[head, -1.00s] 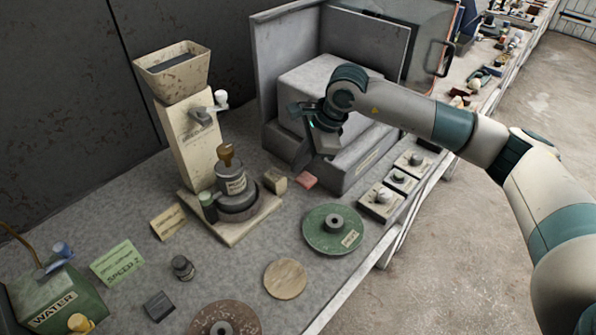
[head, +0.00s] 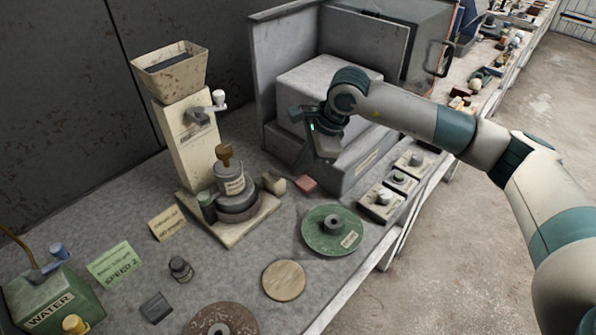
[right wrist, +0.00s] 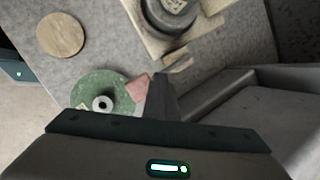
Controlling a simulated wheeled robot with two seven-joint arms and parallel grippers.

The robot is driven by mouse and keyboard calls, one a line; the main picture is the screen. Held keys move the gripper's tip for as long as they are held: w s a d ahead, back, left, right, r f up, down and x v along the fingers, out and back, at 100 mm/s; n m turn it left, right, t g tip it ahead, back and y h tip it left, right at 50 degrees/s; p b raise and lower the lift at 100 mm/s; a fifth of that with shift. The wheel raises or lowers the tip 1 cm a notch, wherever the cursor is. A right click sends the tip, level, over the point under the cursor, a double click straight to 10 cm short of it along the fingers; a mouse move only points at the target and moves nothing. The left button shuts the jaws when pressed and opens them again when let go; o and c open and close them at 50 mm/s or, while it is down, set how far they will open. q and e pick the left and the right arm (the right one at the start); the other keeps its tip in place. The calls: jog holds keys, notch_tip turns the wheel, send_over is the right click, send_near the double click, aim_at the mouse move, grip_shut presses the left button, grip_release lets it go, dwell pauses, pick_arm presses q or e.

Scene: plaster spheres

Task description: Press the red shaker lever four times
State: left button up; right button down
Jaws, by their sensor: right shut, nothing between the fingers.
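The red lever, a small faded red pad (head: 305,184), sits low at the front-left foot of the grey boxy machine (head: 330,88). It also shows in the right wrist view (right wrist: 137,87), beside my finger. My right gripper (head: 301,158) is shut and empty, pointing down just above and behind the red pad in the head view. I see a gap between them there; the exact height is hard to tell. In the right wrist view my finger (right wrist: 161,100) hides part of what lies behind the pad. My left gripper is not in view.
A small beige block (head: 276,184) lies left of the red pad, by the mixer base. The mixer (head: 190,140) stands left. A green disc (head: 332,230) lies in front, and switch boxes (head: 381,202) stand at right. Grey panels rise behind my gripper.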

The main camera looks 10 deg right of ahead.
jog(key=shift+d+f, duration=0.3)
jog(key=shift+f, duration=0.1)
jog(key=shift+s+d, duration=0.2)
jog(key=shift+s, duration=0.05)
jog(key=shift+f, duration=0.1)
jog(key=shift+s+d+f+b, duration=0.25)
jog(key=shift+f+b, duration=0.4)
jog(key=shift+b, duration=0.3)
jog(key=shift+r, duration=0.1)
dwell(0.6)
jog(key=shift+w+a+r, duration=0.5)
jog(key=shift+a+r, duration=0.1)
jog(key=shift+r, duration=0.25)
jog(key=shift+w+a+r, duration=0.5)
jog(key=shift+a+r, duration=0.05)
jog(key=shift+r, duration=0.35)
jog(key=shift+w+a+r+p, duration=0.15)
jog(key=shift+w+a+r, duration=0.15)
jog(key=shift+r, duration=0.45)
jog(key=shift+w+a+r+p, duration=0.2)
jog(key=shift+w+r, duration=0.15)
jog(key=shift+r, duration=0.45)
jog(key=shift+w+a+r+p, duration=0.2)
jog(key=shift+w+r, duration=0.1)
jog(key=shift+r, duration=0.45)
